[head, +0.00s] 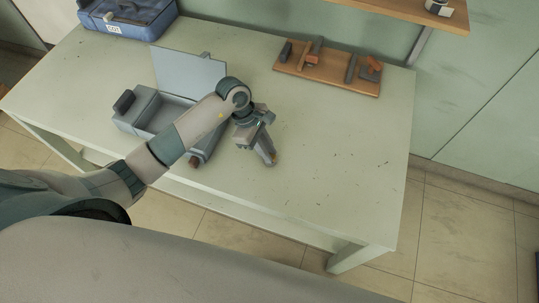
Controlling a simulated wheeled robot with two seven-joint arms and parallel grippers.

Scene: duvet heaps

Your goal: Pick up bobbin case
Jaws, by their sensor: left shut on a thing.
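My left gripper (265,150) is low over the middle of the pale table, to the right of an open grey case. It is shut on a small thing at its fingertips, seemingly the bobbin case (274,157). My right gripper is not in view.
The open grey case (135,118) with raised lid (188,72) stands on the table (330,165), partly behind my left forearm. A wooden tray (325,78) with several blocks lies at the back. A blue box (135,22) is at the back left. The table's right side is clear.

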